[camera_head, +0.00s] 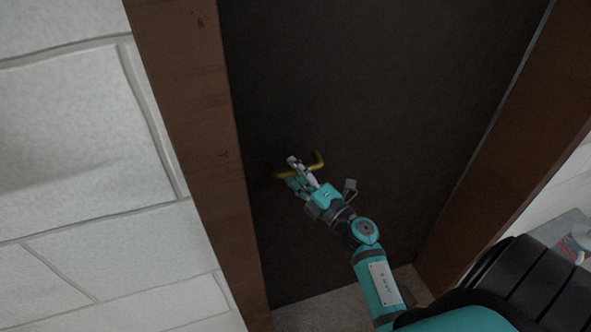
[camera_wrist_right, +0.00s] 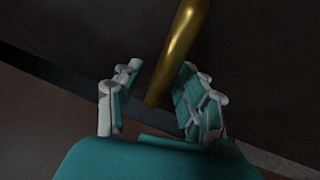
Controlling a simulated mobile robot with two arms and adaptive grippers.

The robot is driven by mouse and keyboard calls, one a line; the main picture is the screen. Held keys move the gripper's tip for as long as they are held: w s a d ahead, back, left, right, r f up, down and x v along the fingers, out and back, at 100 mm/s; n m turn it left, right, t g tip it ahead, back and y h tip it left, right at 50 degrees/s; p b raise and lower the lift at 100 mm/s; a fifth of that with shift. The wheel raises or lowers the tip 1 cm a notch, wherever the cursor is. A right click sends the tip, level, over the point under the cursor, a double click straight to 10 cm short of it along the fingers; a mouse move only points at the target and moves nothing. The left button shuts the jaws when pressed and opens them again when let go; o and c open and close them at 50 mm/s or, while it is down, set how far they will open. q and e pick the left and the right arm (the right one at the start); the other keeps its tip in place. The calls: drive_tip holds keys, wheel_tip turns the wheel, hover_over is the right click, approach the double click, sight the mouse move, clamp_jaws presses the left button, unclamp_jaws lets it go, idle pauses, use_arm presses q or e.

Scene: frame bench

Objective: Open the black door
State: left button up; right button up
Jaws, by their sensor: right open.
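The black door (camera_head: 370,90) fills the middle of the head view and sits in a brown frame; it looks shut. A brass lever handle (camera_head: 319,160) is on its left side. My right gripper (camera_head: 292,174) is at the handle, its fingers partly hiding it. In the right wrist view the brass handle (camera_wrist_right: 180,48) runs down between the two open fingers of my right gripper (camera_wrist_right: 160,105). The fingers stand on either side of the handle, and I see a gap on the left side. My left gripper is not in view.
The brown door frame has a left post (camera_head: 190,110) and a right post (camera_head: 520,150). A white block wall (camera_head: 80,130) is on the left. A strip of grey floor (camera_head: 320,312) shows below the door. Some object (camera_head: 575,240) is partly visible at the right edge.

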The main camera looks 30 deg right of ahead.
clamp_jaws()
drive_tip(key=shift+w, duration=0.15)
idle(0.4)
